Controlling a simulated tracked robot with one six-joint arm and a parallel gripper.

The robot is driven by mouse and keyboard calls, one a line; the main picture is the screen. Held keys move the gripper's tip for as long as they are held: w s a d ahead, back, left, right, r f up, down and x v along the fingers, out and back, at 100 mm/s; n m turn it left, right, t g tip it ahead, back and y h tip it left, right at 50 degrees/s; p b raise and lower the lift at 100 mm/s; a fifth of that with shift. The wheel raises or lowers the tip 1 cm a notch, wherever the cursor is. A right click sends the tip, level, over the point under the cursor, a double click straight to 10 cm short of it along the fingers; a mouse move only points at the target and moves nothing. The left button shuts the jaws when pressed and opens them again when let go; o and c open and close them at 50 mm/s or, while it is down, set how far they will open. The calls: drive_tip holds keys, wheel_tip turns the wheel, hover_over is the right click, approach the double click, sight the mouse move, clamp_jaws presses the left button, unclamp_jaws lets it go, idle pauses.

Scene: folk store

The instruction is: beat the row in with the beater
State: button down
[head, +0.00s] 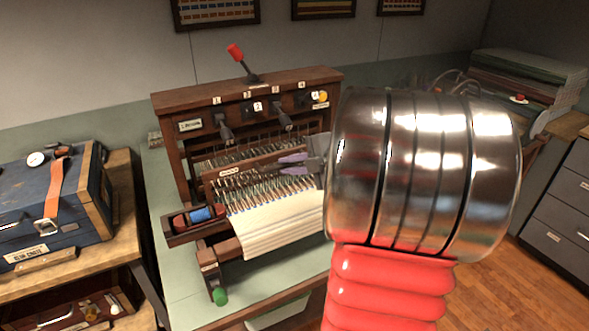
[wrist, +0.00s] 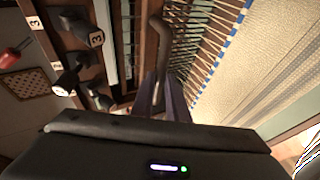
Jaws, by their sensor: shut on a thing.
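The loom (head: 245,77) stands on a green-topped table, with wooden posts, numbered levers and white cloth (head: 285,228) at its front. The beater (head: 237,171) is a wooden bar across the loom, behind the cloth and above the warp threads. My gripper (head: 291,163), with purple fingertips, is at the beater's right part, shut on it. In the wrist view my gripper (wrist: 164,98) has a dark curved handle (wrist: 159,48) between its fingers. My arm hides the loom's right side, and the exact grip is partly hidden.
A shuttle (head: 200,215) with a blue spool lies in a tray at the loom's left. A red-knobbed lever (head: 236,53) rises on top. A green knob (head: 220,296) is at the front left. A blue case (head: 45,200) stands on a wooden bench at left.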

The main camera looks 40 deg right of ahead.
sight(279, 156)
drive_tip(key=w, duration=0.1)
drive_tip(key=w+d, duration=0.1)
drive_tip(key=w, duration=0.1)
drive_tip(key=w+f, duration=0.1)
drive_tip(key=w, duration=0.1)
drive_tip(key=shift+d, duration=0.2)
idle(0.3)
drive_tip(key=c, duration=1.4)
unclamp_jaws()
drive_tip(key=shift+w+r, duration=0.1)
drive_tip(key=shift+r, duration=0.25)
drive_tip(key=shift+o, duration=0.2)
drive_tip(key=shift+r, duration=0.1)
drive_tip(key=v, duration=0.8)
drive_tip(key=shift+d, duration=0.15)
idle(0.5)
